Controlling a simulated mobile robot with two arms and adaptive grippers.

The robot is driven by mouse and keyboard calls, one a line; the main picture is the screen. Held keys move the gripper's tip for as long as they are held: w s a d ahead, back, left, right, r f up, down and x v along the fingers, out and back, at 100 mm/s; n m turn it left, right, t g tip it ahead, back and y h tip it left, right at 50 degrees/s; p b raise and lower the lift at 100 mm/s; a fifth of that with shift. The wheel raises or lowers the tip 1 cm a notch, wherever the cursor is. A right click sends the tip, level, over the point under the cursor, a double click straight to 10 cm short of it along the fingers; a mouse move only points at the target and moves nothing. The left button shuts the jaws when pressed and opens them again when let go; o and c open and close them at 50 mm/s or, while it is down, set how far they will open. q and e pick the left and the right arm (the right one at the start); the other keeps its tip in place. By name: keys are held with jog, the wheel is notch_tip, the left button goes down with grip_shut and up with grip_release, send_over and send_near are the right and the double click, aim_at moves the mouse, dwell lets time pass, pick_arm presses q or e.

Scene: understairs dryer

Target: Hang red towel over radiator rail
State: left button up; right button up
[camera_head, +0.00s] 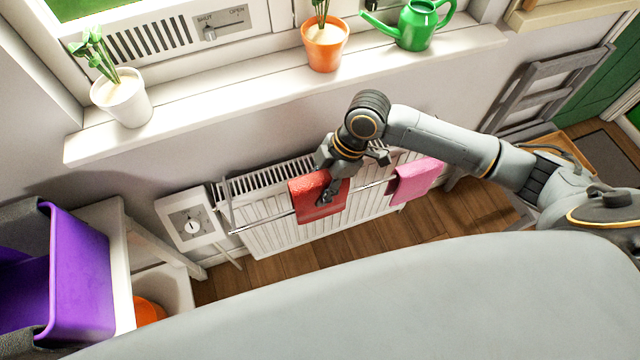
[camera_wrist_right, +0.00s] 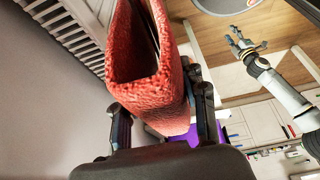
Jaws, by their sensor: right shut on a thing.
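The red towel (camera_head: 309,198) hangs folded over the chrome radiator rail (camera_head: 262,222) in the head view, with its front flap down before the white radiator (camera_head: 285,240). My right gripper (camera_head: 330,186) is at the towel's upper right part, shut on it. In the right wrist view the red towel (camera_wrist_right: 150,70) stands between the two fingers (camera_wrist_right: 162,125), doubled over with a gap between its layers. In that view my left gripper (camera_wrist_right: 246,46) is far off to the right, empty, its fingers apart; the head view does not show it.
A pink towel (camera_head: 416,182) hangs on the rail to the right. Above are the windowsill (camera_head: 210,104), an orange pot (camera_head: 325,46), a white pot (camera_head: 124,100) and a green watering can (camera_head: 415,26). A purple basket (camera_head: 82,275) is at the left.

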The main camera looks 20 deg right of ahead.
jog(key=shift+f+b, duration=0.4)
jog(key=shift+f, duration=0.35)
pick_arm(q)
jog(key=shift+a+f+b, duration=0.15)
jog(key=shift+f+b, duration=1.7)
jog(key=shift+f, duration=0.8)
pick_arm(e)
notch_tip(320, 180, down, 9)
jog(key=shift+r, duration=0.15)
jog(key=o, duration=1.2)
jog(key=shift+o, duration=0.2)
jog(key=v, duration=1.2)
jog(key=shift+r, duration=0.1)
jog(key=shift+s+a, duration=0.1)
